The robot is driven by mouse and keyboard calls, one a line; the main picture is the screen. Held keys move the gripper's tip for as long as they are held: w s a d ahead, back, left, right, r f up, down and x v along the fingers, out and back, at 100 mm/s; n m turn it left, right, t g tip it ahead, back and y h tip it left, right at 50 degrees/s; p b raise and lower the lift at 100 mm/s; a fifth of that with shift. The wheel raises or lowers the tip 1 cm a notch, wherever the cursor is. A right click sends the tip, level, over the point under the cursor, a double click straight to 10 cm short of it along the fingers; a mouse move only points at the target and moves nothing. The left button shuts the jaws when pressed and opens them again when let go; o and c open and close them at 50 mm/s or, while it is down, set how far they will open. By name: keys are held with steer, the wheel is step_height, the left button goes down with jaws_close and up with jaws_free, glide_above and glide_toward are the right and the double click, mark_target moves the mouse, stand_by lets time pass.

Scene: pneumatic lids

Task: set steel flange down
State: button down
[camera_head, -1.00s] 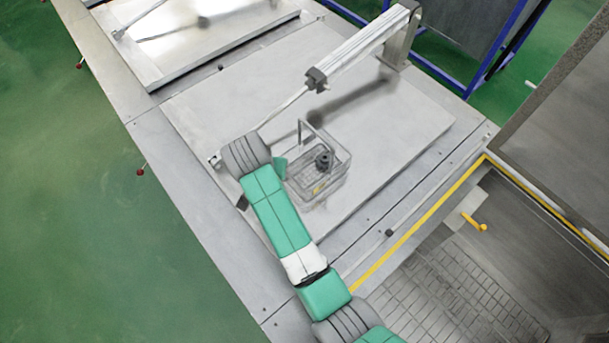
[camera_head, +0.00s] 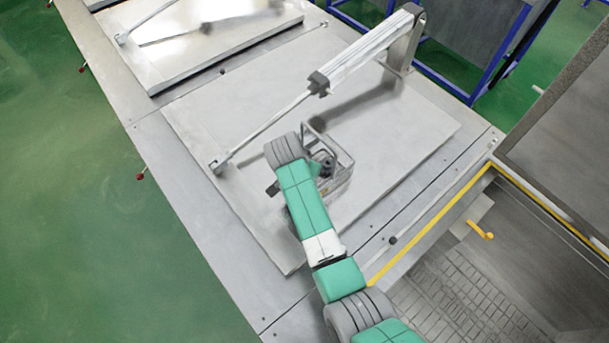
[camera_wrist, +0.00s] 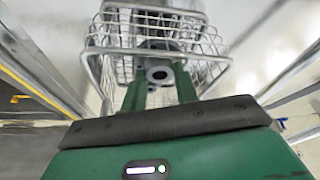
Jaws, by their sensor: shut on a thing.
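The steel flange (camera_wrist: 159,75) is a grey round piece with a dark hole, seen between the fingers of my gripper (camera_wrist: 160,90) in the wrist view. My gripper is shut on it. A wire basket (camera_wrist: 205,42) lies just beyond the fingertips, its rim and handle close to the flange. Whether the flange is above or inside the basket I cannot tell. In the head view the basket (camera_head: 343,176) stands on a large metal lid (camera_head: 400,150), partly covered by my arm. The flange and fingers are hidden there.
A dark rounded object (camera_head: 326,160) shows in the basket. A pneumatic cylinder (camera_head: 365,47) with a thin rod slants over the lid. An open bay with a yellow edge (camera_head: 430,228) is at lower right. The lid is bare left and right of the basket.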

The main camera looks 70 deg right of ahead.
steer(key=shift+f, duration=1.35)
steer(key=shift+f, duration=0.15)
steer(key=c, duration=1.3)
jaws_free()
steer(key=shift+c, duration=0.2)
steer(key=shift+r, duration=0.35)
steer(key=v, duration=1.1)
steer(key=shift+a+r, duration=0.15)
steer(key=shift+r, duration=0.15)
